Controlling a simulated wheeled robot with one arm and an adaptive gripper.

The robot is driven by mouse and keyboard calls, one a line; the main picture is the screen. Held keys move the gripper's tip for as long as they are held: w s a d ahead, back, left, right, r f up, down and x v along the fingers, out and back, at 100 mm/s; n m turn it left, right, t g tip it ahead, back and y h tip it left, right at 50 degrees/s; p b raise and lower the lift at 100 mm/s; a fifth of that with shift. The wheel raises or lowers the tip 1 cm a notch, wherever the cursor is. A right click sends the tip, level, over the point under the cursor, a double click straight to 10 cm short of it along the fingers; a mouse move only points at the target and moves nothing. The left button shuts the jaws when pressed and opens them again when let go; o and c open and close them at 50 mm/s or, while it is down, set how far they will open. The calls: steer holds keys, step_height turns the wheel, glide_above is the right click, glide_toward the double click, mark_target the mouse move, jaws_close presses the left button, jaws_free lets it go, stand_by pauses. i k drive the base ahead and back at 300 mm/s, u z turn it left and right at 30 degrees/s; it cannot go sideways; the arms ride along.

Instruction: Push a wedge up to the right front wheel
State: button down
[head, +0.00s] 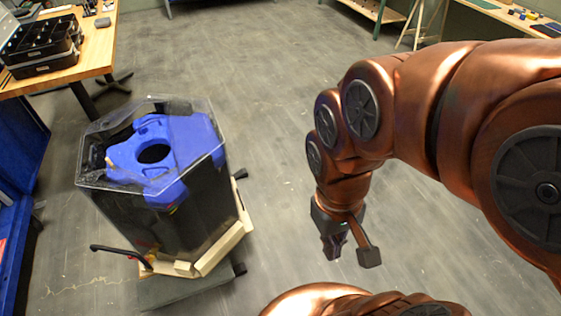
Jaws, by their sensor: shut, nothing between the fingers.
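A thruster tank (190,215) with a blue top and a clear cover stands on a cream wheeled base (225,247) at left centre. One dark wheel (239,269) shows at the base's near right corner, and another (240,174) shows farther back on its right side. I cannot tell which one is the right front wheel. I cannot make out a separate wedge; a small cream block (185,268) shows at the base's near edge. My gripper (351,256) hangs shut and empty above the floor, right of the tank and apart from it.
A black handle (118,252) sticks out at the tank's near left. A wooden table (93,62) with black trays (42,48) stands at upper left. A blue cabinet (18,165) lines the left edge. The grey floor (270,110) between tank and arm is clear.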

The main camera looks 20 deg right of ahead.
mark_target(242, 173)
steer(key=z, duration=0.95)
steer(key=i, duration=3.5)
steer(key=u, duration=4.1)
